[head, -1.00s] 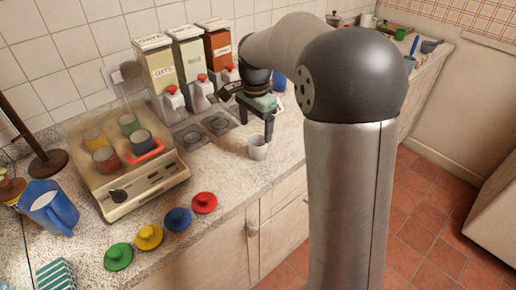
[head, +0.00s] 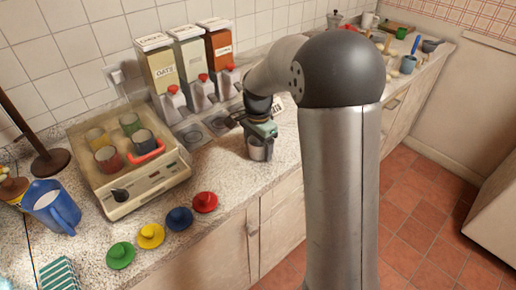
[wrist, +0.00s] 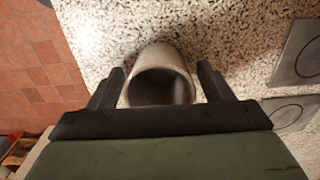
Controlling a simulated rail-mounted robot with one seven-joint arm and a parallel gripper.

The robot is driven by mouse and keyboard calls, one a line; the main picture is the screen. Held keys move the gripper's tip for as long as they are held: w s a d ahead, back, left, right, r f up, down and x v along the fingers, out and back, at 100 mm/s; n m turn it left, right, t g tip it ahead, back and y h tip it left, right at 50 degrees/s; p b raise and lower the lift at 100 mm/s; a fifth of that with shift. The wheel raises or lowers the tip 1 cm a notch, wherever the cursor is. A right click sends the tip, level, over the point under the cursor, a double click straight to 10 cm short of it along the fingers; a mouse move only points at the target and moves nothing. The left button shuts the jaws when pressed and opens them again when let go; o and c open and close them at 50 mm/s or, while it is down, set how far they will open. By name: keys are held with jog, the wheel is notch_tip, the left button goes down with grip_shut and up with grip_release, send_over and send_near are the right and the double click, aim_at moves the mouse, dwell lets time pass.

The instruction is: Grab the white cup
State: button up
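The white cup (head: 257,153) stands upright on the speckled counter near its front edge. In the wrist view the cup (wrist: 160,58) shows its open rim, with a shadowed inside. My gripper (head: 259,148) is above and around the cup, pointing down. In the wrist view my gripper (wrist: 161,70) has one finger on each side of the cup, with a small gap visible beside the cup. The fingers are open. The cup's lower part is partly hidden by the fingers in the head view.
Dispensers with red knobs (head: 203,92) stand behind, by the wall. A beige machine with colored cups (head: 133,190) is to the left. The counter right of the cup (head: 287,150) is clear.

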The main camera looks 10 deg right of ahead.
jog(key=c, duration=0.8)
jog(key=shift+r, duration=0.15)
